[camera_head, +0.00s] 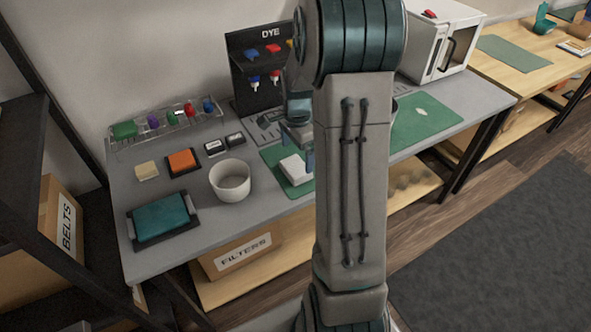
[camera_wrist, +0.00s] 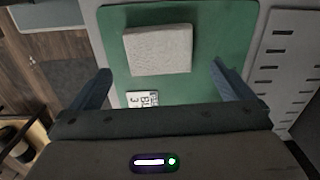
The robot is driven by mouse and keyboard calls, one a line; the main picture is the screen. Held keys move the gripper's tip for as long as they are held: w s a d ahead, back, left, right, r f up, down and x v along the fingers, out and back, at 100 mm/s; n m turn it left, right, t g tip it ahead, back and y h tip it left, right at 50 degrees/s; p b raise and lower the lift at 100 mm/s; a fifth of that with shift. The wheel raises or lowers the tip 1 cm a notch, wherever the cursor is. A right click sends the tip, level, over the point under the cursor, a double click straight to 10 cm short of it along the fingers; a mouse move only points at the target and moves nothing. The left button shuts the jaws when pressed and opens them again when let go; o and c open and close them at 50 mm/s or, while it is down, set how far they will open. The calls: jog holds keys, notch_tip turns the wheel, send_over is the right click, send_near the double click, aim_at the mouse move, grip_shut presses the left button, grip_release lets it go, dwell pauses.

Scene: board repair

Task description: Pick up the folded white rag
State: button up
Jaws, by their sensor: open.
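The folded white rag (camera_head: 295,169) lies on a green mat (camera_head: 270,155) on the grey table, partly hidden by my arm in the head view. In the wrist view the rag (camera_wrist: 158,49) is a pale textured square lying flat on the green mat (camera_wrist: 215,45). My gripper (camera_wrist: 160,78) is open, with its two fingers spread wider than the rag and the rag ahead of them, between their lines. In the head view my gripper (camera_head: 297,150) is just above the rag, largely hidden by my arm.
A small printed label (camera_wrist: 143,99) is on the mat near the rag. A white bowl (camera_head: 230,180) stands left of the mat. A black dye stand (camera_head: 245,85) is behind. A teal pad in a black tray (camera_head: 133,232) is at the front left. A white machine (camera_head: 425,60) stands right.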

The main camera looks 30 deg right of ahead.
aim_at(296, 167)
notch_tip(296, 167, down, 5)
jog(key=shift+a+r, duration=0.1)
jog(key=shift+a, duration=0.05)
jog(key=c, duration=0.9)
jog(key=shift+r, duration=0.1)
notch_tip(296, 167, up, 10)
jog(key=shift+o, duration=0.4)
